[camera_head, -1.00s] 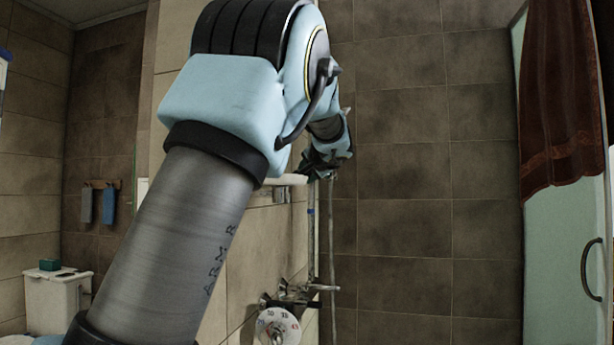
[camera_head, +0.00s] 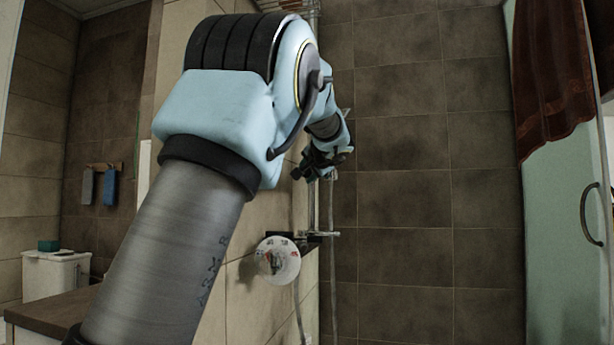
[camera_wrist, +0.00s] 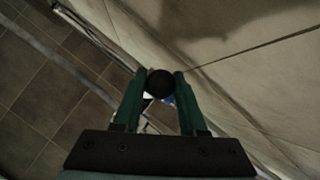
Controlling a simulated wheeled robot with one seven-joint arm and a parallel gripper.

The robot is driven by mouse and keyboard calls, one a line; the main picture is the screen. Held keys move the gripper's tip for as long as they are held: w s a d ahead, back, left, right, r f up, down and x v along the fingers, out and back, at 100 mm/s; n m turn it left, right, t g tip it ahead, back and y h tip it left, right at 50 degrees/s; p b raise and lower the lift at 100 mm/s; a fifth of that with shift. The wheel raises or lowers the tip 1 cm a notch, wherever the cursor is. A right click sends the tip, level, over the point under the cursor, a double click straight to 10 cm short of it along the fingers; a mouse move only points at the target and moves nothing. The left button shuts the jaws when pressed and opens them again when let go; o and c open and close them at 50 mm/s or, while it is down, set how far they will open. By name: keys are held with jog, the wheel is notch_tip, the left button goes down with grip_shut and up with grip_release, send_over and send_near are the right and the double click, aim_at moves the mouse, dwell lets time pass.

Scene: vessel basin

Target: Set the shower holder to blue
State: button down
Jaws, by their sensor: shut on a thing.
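My gripper (camera_head: 322,170) is high beside the tiled wall, next to the vertical shower rail (camera_head: 313,210) in the head view. In the wrist view its two green fingers (camera_wrist: 160,88) are shut on a dark round knob (camera_wrist: 160,80). A little blue and white shows just behind the knob between the fingers. I take the knob to be part of the shower holder; the rest of it is hidden by my gripper. I cannot tell the holder's setting.
A white round dial (camera_head: 278,262) with red marks is on the wall below my gripper. A glass door (camera_head: 565,240) with a dark red towel (camera_head: 550,80) stands at right. A counter (camera_head: 45,318) is at lower left. Cloths (camera_head: 100,187) hang on the left wall.

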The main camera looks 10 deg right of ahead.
jog(key=shift+a+f, duration=0.1)
jog(key=shift+f, duration=0.05)
jog(key=c, duration=0.5)
grip_release()
jog(key=shift+s, duration=0.1)
jog(key=b+v, duration=0.3)
jog(key=v, duration=0.7)
jog(key=shift+s, duration=0.35)
